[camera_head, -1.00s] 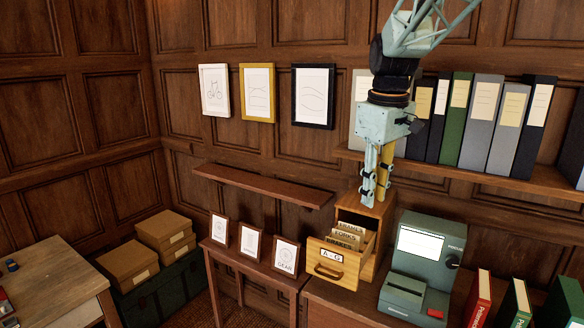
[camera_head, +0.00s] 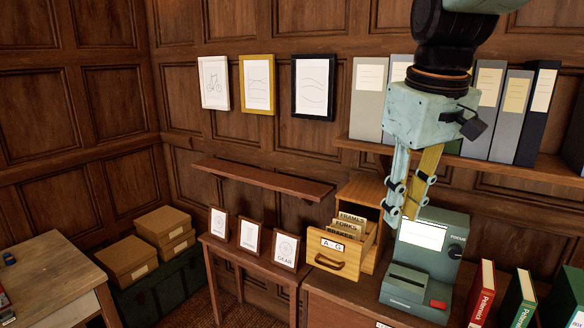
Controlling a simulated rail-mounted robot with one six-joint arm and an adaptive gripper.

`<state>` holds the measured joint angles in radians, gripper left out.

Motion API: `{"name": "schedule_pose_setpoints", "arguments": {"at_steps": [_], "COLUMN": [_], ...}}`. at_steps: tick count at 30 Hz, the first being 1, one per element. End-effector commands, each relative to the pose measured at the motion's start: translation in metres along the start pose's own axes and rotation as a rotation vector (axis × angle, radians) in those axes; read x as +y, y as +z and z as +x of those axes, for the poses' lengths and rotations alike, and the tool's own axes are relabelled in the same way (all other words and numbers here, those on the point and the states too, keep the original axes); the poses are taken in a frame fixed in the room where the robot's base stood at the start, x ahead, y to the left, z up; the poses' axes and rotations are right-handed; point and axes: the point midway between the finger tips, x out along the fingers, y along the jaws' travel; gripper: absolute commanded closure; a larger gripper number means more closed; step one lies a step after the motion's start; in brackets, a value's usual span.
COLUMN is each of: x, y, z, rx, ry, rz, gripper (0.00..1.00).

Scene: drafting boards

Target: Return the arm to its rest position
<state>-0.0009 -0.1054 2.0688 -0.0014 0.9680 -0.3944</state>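My gripper (camera_head: 403,207) hangs from my arm on the right side of the head view, pointing down. Its pale blue fingers and a yellow part show below a pale blue body. It appears in front of the top of the grey-green viewer (camera_head: 410,282) and right of the open card drawer (camera_head: 333,255). I see nothing held in it. The fingers are seen nearly side-on, so I cannot tell whether they are open or shut.
A shelf (camera_head: 480,168) of binders is behind my arm. An empty wall shelf (camera_head: 262,180) is left of it. Three small frames stand on a side table (camera_head: 250,258). Red and green books (camera_head: 482,290) stand at lower right. Three framed drawings hang on the wall.

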Motion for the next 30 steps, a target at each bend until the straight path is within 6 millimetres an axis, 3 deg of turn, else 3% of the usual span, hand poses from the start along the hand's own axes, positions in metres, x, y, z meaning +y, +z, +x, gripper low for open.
{"name": "schedule_pose_setpoints", "arguments": {"at_steps": [17, 30], "x": [-0.043, -0.074], "y": [0.102, 0.178], "z": [0.002, 0.02], "rx": [0.052, 0.091], "ry": [0.017, 0.024], "rz": [0.156, 0.275], "gripper": [0.8, 0.8]}}
